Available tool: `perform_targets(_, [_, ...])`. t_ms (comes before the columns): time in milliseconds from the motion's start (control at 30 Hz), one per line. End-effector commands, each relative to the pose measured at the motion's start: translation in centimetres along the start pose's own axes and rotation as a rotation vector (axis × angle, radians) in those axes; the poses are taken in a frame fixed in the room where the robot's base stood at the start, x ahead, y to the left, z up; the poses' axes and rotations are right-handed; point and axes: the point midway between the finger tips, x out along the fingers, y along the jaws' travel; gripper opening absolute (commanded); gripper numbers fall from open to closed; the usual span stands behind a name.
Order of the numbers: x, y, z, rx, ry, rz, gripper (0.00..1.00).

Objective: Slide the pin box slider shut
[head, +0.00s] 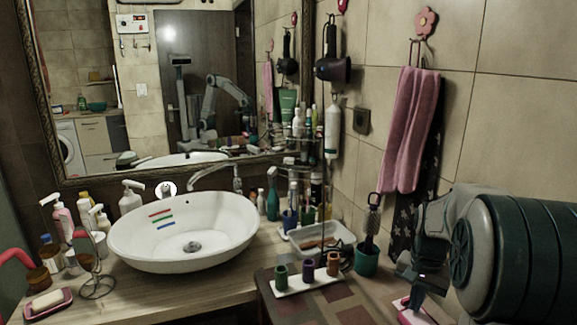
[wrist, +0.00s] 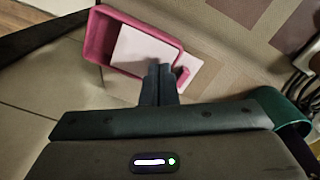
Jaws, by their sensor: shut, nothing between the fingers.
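The pin box (wrist: 93,38) is a pink, rounded box in the upper middle of the wrist view. Its pale slider (wrist: 135,52) covers part of it, and the left end of the box shows uncovered pink inside. My gripper (wrist: 159,70) is shut and empty, with its fingertips over the slider's lower right part. Whether they touch it I cannot tell. In the head view my gripper (head: 410,300) points down at the lower right over the pin box (head: 402,304), which it and my arm partly hide.
A green cup (head: 366,262) with a brush stands close left of my gripper. A white tray (head: 308,285) with three small coloured pots is farther left, beside the washbasin (head: 150,250). Pink towels (head: 405,130) hang on the wall behind.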

Motion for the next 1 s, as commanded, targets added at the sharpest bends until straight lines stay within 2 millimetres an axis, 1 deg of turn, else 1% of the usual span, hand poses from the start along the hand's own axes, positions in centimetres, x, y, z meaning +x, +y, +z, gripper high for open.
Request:
perform_targets(600, [1.01, 0.00, 0.00, 0.000, 0.000, 0.000, 0.00])
perform_targets(733, [0.96, 0.04, 0.03, 0.000, -0.001, 0.000, 0.00])
perform_targets(1000, [1.03, 0.62, 0.39, 0.001, -0.002, 0.001, 0.00])
